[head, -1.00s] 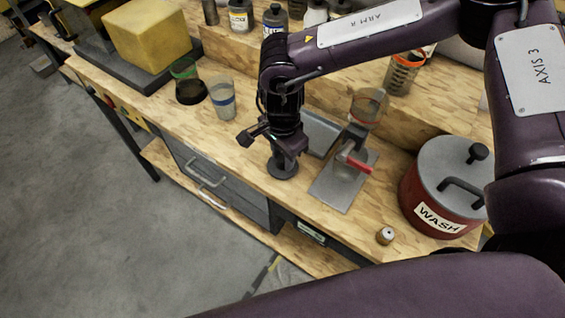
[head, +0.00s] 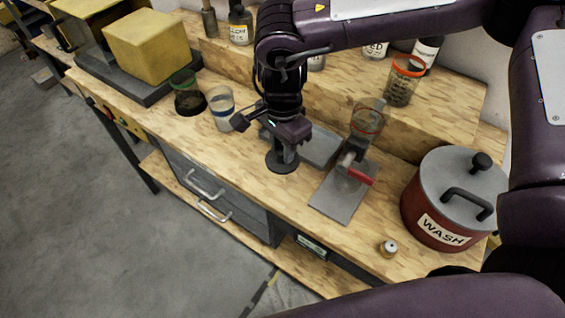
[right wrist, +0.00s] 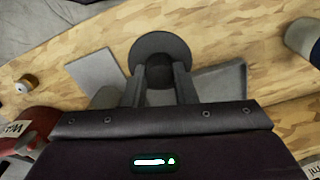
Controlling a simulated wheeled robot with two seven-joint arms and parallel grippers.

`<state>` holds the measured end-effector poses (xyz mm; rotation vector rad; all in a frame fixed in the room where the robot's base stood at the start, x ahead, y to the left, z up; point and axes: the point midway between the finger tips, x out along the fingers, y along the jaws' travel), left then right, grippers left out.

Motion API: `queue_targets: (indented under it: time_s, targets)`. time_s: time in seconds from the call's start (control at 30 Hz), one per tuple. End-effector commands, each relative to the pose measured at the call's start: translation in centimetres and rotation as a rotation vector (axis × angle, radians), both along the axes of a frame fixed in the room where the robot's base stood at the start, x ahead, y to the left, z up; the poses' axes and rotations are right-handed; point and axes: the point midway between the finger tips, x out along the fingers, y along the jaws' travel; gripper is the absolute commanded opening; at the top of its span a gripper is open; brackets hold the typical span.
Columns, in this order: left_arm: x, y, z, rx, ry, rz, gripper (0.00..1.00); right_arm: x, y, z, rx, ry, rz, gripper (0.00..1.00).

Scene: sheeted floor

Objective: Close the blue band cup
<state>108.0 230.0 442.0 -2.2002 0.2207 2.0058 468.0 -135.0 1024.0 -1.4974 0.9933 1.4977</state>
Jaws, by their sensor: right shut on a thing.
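The blue band cup (head: 222,108) stands upright on the bench, left of my right gripper, with its top open. A pale cup (right wrist: 301,40) at the right edge of the right wrist view looks like the same one; its band is not clear there. My right gripper (head: 286,148) is shut on the knob of a dark round lid (head: 282,162). The lid also shows in the right wrist view (right wrist: 160,44), held flat between the fingers (right wrist: 160,80). The lid is apart from the cup; its exact height over the bench is hard to tell. My left gripper is out of view.
A green band cup (head: 187,94) stands left of the blue one. A grey tray (head: 318,148) lies behind the lid. A stand with a red handle (head: 356,176), a small brass piece (head: 388,248) and a red WASH pot (head: 432,218) are to the right.

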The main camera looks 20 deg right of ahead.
Motion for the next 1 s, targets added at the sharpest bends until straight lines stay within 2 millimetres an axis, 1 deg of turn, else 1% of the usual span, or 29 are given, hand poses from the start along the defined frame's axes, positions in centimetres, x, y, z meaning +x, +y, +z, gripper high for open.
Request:
queue_targets:
  time_s: [0.03, 0.2, 0.3, 0.43, 0.5, 0.63, 1.0]
  targets:
    - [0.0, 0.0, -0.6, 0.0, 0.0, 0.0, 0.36, 0.2, 0.1, 1.5, 0.004, -0.008, 0.0, 0.04]
    - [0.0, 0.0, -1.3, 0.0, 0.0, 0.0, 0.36, 0.1, 0.1, 6.5, 0.002, -0.007, 0.0, 0.04]
    - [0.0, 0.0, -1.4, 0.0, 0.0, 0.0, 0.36, 0.1, 0.0, 8.9, 0.001, -0.005, -0.001, 0.04]
    - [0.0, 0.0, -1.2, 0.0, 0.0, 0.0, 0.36, 0.0, 0.1, 11.4, 0.0, -0.004, 0.001, 0.04]
    - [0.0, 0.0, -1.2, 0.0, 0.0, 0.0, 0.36, 0.1, 0.0, 12.1, -0.001, -0.003, 0.001, 0.04]
    - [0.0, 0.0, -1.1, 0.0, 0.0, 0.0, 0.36, 0.0, 0.0, 12.9, 0.0, -0.001, 0.001, 0.04]
    - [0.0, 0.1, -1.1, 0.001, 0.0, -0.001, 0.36, 0.0, 0.0, 13.0, 0.001, 0.0, 0.001, 0.04]
